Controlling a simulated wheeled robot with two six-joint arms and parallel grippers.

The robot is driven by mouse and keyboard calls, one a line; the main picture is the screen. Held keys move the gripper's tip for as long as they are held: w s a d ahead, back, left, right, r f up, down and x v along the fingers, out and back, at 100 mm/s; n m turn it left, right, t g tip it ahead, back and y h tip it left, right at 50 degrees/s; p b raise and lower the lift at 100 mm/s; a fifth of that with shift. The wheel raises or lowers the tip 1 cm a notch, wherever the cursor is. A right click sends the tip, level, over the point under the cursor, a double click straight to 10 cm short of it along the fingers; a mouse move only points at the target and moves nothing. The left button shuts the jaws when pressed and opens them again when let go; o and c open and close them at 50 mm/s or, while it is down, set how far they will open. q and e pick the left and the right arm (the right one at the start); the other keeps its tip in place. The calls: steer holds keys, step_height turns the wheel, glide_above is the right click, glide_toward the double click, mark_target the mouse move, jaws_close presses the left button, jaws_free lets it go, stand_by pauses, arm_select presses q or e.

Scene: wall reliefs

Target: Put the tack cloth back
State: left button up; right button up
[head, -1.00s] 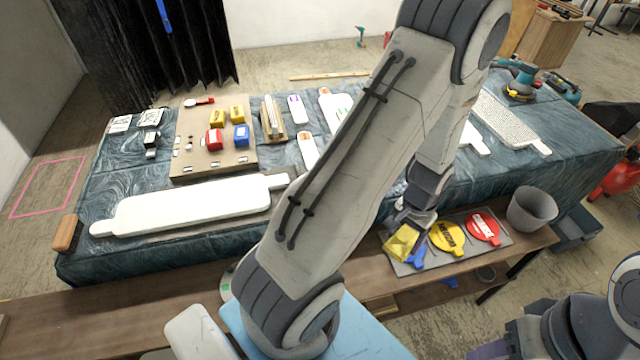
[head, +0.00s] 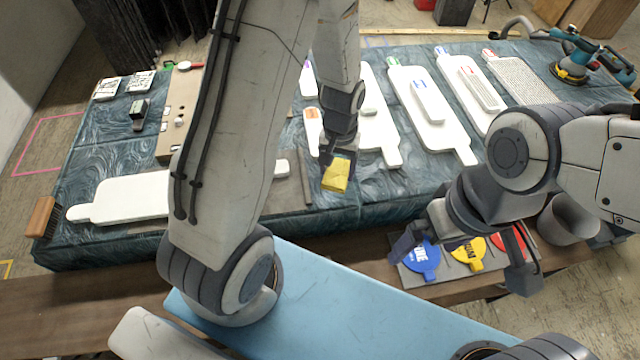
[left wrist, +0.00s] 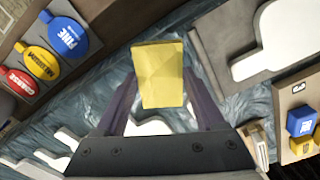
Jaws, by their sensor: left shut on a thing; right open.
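The yellow tack cloth (head: 336,174) is a folded, block-like piece. My left gripper (head: 338,157) is shut on it and holds it over the front part of the draped table. The cloth (left wrist: 158,75) also shows between the two fingers of my left gripper (left wrist: 160,92) in the left wrist view. My right gripper (head: 465,262) is open and empty, its fingers apart over the grey tray of round discs. In the left wrist view, a wooden board (left wrist: 292,98) carries a blue block (left wrist: 301,121) and a yellow block. My left arm hides much of this board in the head view.
The grey tray (head: 440,278) holds blue, yellow and red discs on the front shelf, beside a grey bucket (head: 568,222). Several white panels (head: 430,110) lie on the table. A brush (head: 42,216) stands at the left corner. A sander (head: 572,68) is at the far right.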

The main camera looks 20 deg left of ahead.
mark_target(332, 171)
arm_select(q)
steer(key=s+d+f+n+b, duration=0.1)
steer(key=s+d+n+b, duration=0.1)
steer(key=d+n+b, duration=0.45)
steer(key=shift+m, duration=0.65)
steer(key=w+a+f, duration=0.2)
steer(key=a, duration=0.1)
steer(key=w+a+f+b, duration=0.1)
steer(key=w+a+f, duration=0.1)
steer(key=a, duration=0.1)
steer(key=w+a+f, duration=0.2)
steer(key=a, duration=0.1)
steer(key=shift+f+b, duration=0.2)
steer(key=shift+b, duration=0.15)
steer(key=shift+a+f, duration=0.15)
steer(key=shift+f, duration=0.05)
step_height(332, 171, down, 4)
steer(key=shift+r, duration=0.1)
